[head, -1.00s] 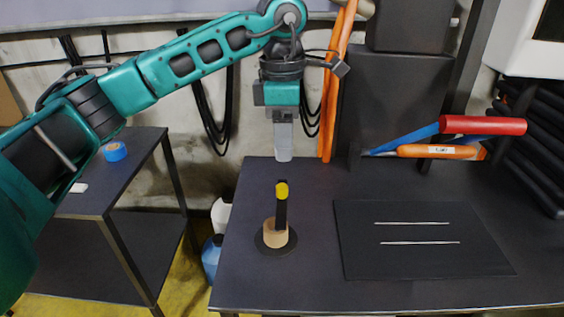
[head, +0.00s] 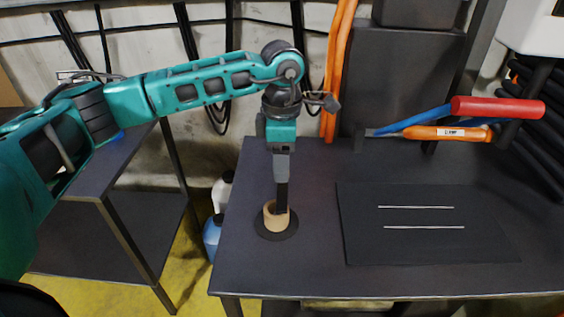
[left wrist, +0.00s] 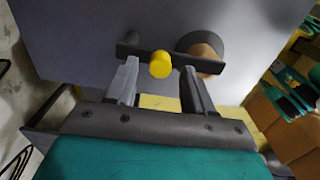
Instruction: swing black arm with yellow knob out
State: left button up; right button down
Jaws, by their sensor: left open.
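The black arm (left wrist: 140,50) carries a yellow knob (left wrist: 160,64) near its middle in the left wrist view. The arm meets a tan cylinder (left wrist: 207,60) on a round black base (left wrist: 208,38). In the head view the tan cylinder (head: 270,216) and base (head: 277,235) stand on the dark table, and the knob is hidden behind my gripper. My left gripper (head: 281,184) points down over the arm. In the left wrist view its open fingers (left wrist: 158,83) lie on either side of the knob; contact cannot be told. My right gripper is out of view.
A black mat (head: 425,248) with two pale rods lies to the right on the table (head: 315,275). Blue, orange and red tools (head: 498,108) are at the back right. A dark shelf (head: 95,185) stands left, across a gap with bottles (head: 212,238).

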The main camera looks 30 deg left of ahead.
pick_arm(q)
jog(key=shift+f, duration=0.5)
grip_shut()
dwell(0.4)
